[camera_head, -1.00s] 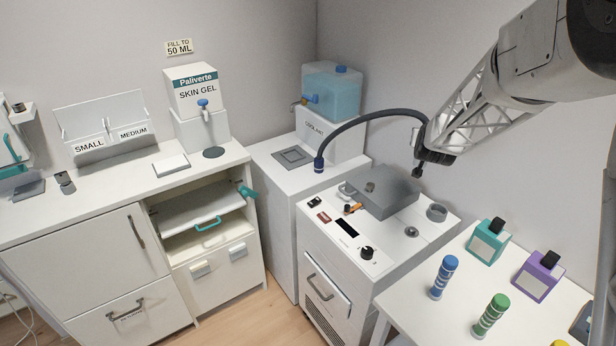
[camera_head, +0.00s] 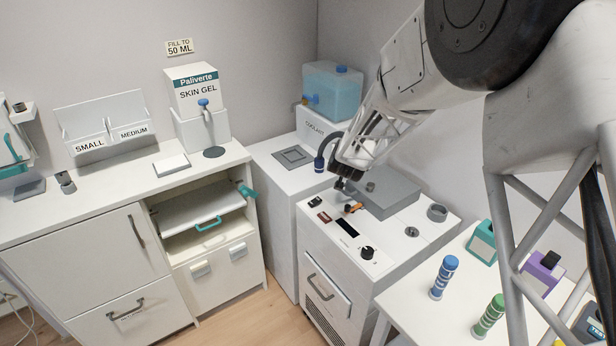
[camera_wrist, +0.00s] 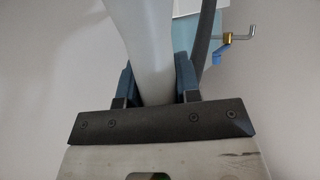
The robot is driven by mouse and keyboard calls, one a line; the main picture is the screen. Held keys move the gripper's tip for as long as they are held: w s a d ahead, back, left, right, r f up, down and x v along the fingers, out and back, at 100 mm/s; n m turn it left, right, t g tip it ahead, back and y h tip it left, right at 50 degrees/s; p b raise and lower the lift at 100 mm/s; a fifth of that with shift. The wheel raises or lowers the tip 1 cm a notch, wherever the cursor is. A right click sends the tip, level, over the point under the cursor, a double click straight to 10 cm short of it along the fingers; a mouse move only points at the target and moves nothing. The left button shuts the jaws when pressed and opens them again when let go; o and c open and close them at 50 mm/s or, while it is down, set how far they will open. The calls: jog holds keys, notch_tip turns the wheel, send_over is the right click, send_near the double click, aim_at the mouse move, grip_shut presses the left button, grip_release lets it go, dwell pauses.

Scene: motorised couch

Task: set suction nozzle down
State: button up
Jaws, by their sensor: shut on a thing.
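The suction nozzle (camera_wrist: 150,45) is a smooth pale grey tapered body in the wrist view. My gripper (camera_wrist: 157,88) is shut on it, with a dark blue finger on each side. The nozzle's far end runs out of the top of that view. In the head view my gripper (camera_head: 345,182) is above the left back of the white machine (camera_head: 325,240), beside the grey block (camera_head: 400,194). The nozzle is hard to make out there, behind the wrist. A dark hose (camera_head: 324,150) with a blue collar shows just left of my gripper.
The coolant tank (camera_head: 334,92) stands behind my gripper; its tap (camera_wrist: 232,43) shows in the wrist view. The machine top carries a grey ring (camera_head: 437,212) and a black knob (camera_head: 367,253). Blue (camera_head: 444,277) and green (camera_head: 489,316) cylinders stand on the right table.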

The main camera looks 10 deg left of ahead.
jog(key=s+a+f, duration=0.2)
jog(key=a+f, duration=0.1)
jog(key=a, duration=0.3)
jog(key=s+a+f, duration=0.3)
jog(key=a, duration=0.3)
jog(key=shift+a+f, duration=0.25)
jog(key=shift+w, duration=0.1)
jog(key=w+a, duration=0.3)
jog(key=w, duration=0.4)
jog(key=w+a+f, duration=0.1)
jog(key=w+a, duration=0.2)
jog(key=w, duration=0.4)
jog(key=shift+f, duration=0.2)
jog(key=shift+w+a+f, duration=0.1)
jog(key=shift+w+f, duration=0.05)
jog(key=shift+f, duration=0.75)
jog(key=shift+w+a+f, duration=0.1)
jog(key=shift+w+f, duration=0.05)
jog(key=shift+f, duration=0.75)
jog(key=shift+f, duration=0.1)
jog(key=o, duration=0.9)
